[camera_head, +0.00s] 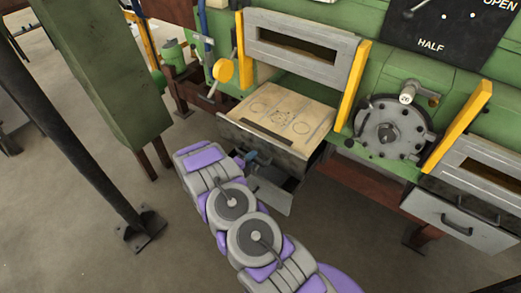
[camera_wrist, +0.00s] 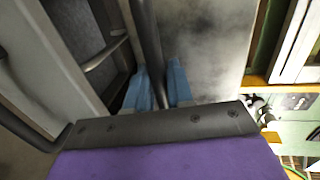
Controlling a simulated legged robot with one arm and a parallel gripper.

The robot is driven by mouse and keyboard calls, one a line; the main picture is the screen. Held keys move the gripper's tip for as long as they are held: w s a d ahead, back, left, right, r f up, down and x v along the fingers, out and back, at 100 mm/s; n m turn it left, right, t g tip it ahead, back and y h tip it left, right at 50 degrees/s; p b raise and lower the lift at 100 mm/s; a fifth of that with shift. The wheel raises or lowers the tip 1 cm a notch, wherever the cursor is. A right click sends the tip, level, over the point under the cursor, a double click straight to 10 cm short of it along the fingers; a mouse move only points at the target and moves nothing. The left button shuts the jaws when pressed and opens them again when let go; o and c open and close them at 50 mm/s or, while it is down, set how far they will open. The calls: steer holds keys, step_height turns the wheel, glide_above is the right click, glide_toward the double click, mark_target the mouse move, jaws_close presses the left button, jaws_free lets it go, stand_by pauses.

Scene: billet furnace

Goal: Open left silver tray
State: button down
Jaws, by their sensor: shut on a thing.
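The left silver tray (camera_head: 299,162) sticks out from the green furnace, below a framed slot. Its pale, marked top surface (camera_head: 285,112) shows. My gripper (camera_head: 251,157) is at the tray's front face, at the end of my purple and grey arm. In the wrist view, the blue fingers of my gripper (camera_wrist: 159,85) are on either side of a dark bar handle (camera_wrist: 148,38) and shut on it. In the head view the handle is mostly hidden by my gripper.
A second silver tray (camera_head: 458,219) with a dark handle sits closed at the right. Yellow posts (camera_head: 360,86) flank the slot. A round grey hatch (camera_head: 393,127) is to the right. A dark pole (camera_head: 75,135) stands at the left. Floor is clear between pole and arm.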

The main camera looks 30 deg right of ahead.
steer(key=a, duration=0.1)
steer(key=s+a, duration=0.1)
steer(key=shift+s+a+f, duration=0.15)
steer(key=shift+a, duration=0.25)
steer(key=shift+d, duration=0.1)
steer(key=c, duration=1.2)
jaws_free()
steer(key=shift+o, duration=0.2)
steer(key=p+v, duration=0.1)
steer(key=v, duration=1.6)
steer(key=shift+a, duration=0.35)
